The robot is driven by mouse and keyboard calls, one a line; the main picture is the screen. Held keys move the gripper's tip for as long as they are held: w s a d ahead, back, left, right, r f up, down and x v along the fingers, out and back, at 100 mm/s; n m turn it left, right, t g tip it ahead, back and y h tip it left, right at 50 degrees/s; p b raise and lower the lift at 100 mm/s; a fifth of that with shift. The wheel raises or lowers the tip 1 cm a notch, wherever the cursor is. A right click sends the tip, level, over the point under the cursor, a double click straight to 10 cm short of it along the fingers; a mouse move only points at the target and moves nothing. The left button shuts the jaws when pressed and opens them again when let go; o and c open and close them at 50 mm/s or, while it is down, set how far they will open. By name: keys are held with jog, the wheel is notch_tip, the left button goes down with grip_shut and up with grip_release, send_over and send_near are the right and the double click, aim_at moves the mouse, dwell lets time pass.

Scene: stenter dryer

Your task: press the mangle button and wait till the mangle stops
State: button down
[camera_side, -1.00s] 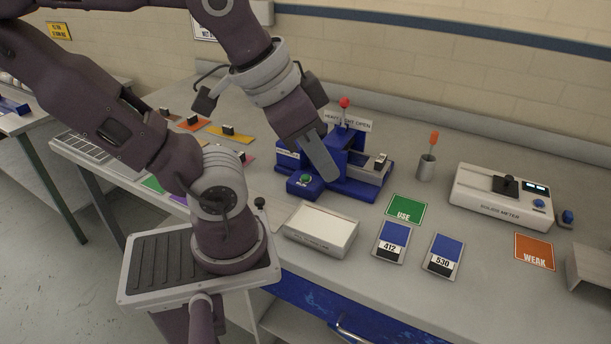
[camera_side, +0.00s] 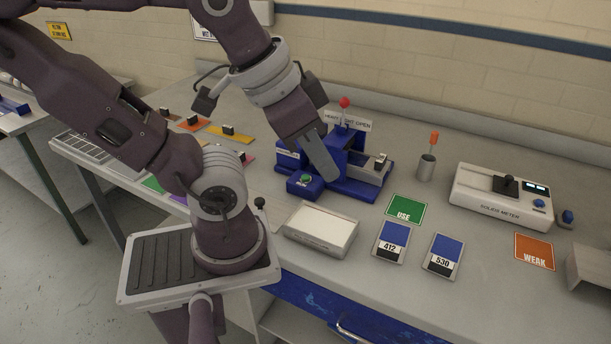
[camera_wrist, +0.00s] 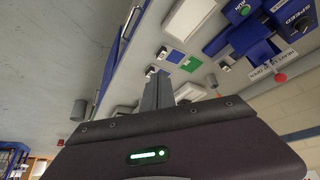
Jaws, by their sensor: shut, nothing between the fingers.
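The mangle (camera_side: 368,184) is a blue machine in the middle of the bench, with a red-knobbed lever (camera_side: 344,103) standing up from it. Its green button (camera_side: 305,179) sits on a small blue box at the machine's front left; in the wrist view the button box (camera_wrist: 238,10) is at the top edge. My gripper (camera_side: 328,178) is shut and empty. Its fingers point down in front of the mangle, to the right of the green button, and hide part of the machine. They look apart from the button, but the exact gap is unclear. The fingertips also show in the wrist view (camera_wrist: 155,73).
A white tray (camera_side: 321,252) lies in front of the mangle. A green USE card (camera_side: 406,209), two blue swatches marked 412 (camera_side: 391,233) and 530 (camera_side: 443,248), an orange WEAK card (camera_side: 534,252), a cup (camera_side: 426,168) and a solids meter (camera_side: 500,207) are to the right.

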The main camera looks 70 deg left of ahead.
dwell(0.6)
jog(key=n+g+h, duration=0.6)
jog(key=n+h, duration=0.3)
jog(key=n, duration=1.7)
send_over(305, 176)
jog(key=a, duration=0.1)
notch_tip(305, 176, down, 8)
jog(key=shift+f, duration=0.1)
jog(key=shift+w+f, duration=0.1)
jog(key=shift+f, duration=4.25)
jog(key=shift+f, duration=0.4)
